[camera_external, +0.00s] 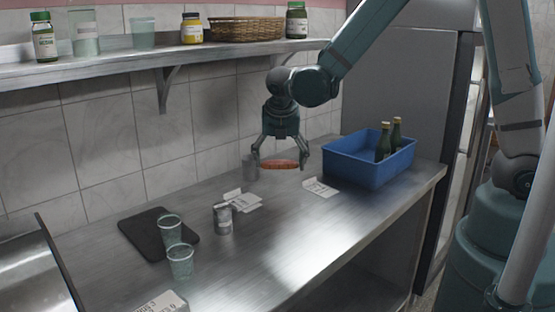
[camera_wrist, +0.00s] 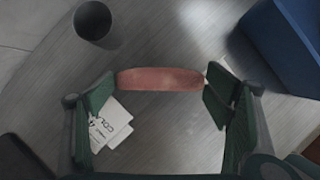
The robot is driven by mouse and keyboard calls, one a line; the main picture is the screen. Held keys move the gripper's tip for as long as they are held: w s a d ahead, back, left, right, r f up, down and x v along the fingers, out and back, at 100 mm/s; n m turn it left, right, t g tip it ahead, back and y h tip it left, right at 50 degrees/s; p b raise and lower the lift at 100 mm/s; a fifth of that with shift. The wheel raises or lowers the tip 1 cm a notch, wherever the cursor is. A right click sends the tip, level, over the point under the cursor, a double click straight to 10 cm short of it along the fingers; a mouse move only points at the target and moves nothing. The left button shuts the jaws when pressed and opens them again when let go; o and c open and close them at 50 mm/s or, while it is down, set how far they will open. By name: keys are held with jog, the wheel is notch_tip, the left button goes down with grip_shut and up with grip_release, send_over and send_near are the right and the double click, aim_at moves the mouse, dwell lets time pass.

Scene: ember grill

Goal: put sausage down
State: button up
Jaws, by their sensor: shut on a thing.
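A reddish-brown sausage (camera_external: 280,164) is held between the two fingertips of my gripper (camera_external: 281,160), gripped by its ends. The sausage lies sideways, roughly level, close above the metal counter (camera_external: 280,240). I cannot tell whether it touches the counter. In the wrist view the sausage (camera_wrist: 160,79) spans from the left finger to the right finger of my gripper (camera_wrist: 160,88).
A blue crate (camera_external: 370,170) with two dark bottles (camera_external: 389,140) stands right of my gripper. A metal cup (camera_external: 250,167) stands close left. Paper cards (camera_external: 320,188) lie nearby. A can (camera_external: 222,218), two glasses (camera_external: 180,262) and a black board (camera_external: 140,232) are farther left.

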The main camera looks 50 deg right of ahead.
jog(key=w+d, duration=0.8)
jog(key=w+d+f, duration=0.1)
jog(key=w+d, duration=0.3)
jog(key=shift+w+d, duration=0.4)
jog(key=shift+f, duration=0.65)
jog(key=shift+f, duration=2.35)
jog(key=shift+f, duration=0.15)
jog(key=o, duration=1)
